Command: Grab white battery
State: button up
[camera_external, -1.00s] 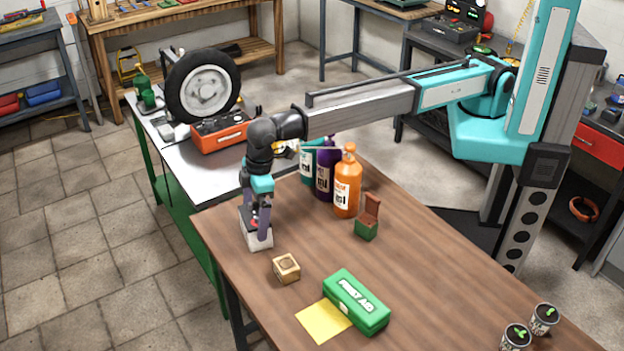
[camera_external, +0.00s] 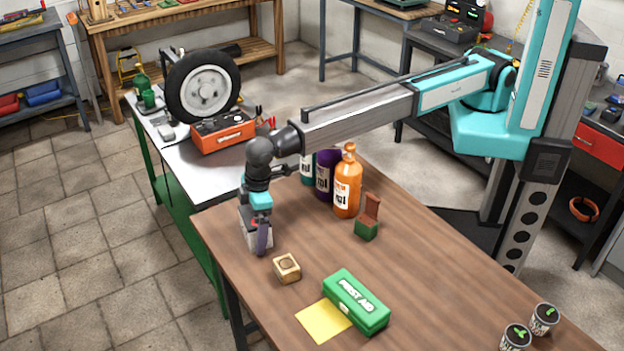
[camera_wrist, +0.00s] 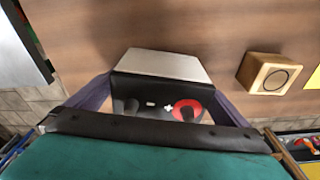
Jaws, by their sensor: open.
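The white battery (camera_external: 250,230) stands upright on the near left part of the brown wooden table, close to its left edge. In the wrist view the open purple fingers are on the left and right of the battery. I cannot tell whether they touch it.
A small wooden block (camera_external: 286,268) stands just right of the battery. An orange bottle (camera_external: 347,182), a purple bottle (camera_external: 324,175) and a small green-brown box (camera_external: 367,222) stand behind. The table's right half is mostly clear.

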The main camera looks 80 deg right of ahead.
aim_at(248, 216)
dwell(0.5)
jog(key=c, duration=1.9)
jog(key=shift+a+r, duration=0.1)
jog(key=shift+r, duration=0.15)
jog(key=shift+r+b, duration=1.3)
jog(key=shift+r, duration=3.55)
